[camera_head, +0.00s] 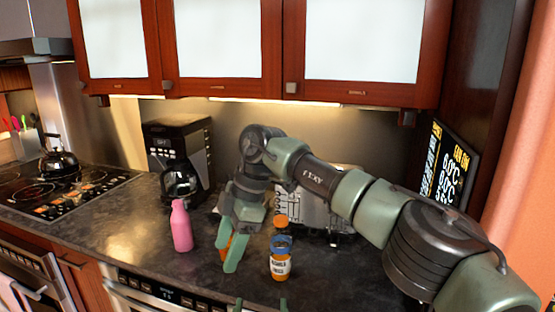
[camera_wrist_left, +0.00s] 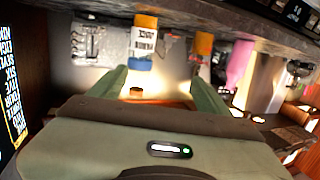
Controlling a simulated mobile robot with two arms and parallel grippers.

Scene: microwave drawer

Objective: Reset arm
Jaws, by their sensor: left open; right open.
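My right arm reaches in from the right in the head view. Its gripper (camera_head: 229,238) is open, fingers pointing down over the counter, in front of an orange item (camera_head: 225,250) that it partly hides. I cannot tell whether they touch. My left gripper (camera_head: 262,303) shows only its two fingertips at the bottom edge of the head view. In the left wrist view, which is upside down, its open fingers (camera_wrist_left: 160,85) stand apart with nothing between them. A blue-capped bottle with a white label (camera_head: 280,264) stands beyond them; it also shows in the left wrist view (camera_wrist_left: 144,38).
A pink bottle (camera_head: 181,228) stands left of my right gripper. An orange-capped bottle (camera_head: 281,222) is behind the blue-capped one. A coffee maker (camera_head: 178,150), a metal appliance (camera_head: 310,212) and a kettle (camera_head: 60,163) stand further back. Wall cabinets (camera_head: 222,90) hang above.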

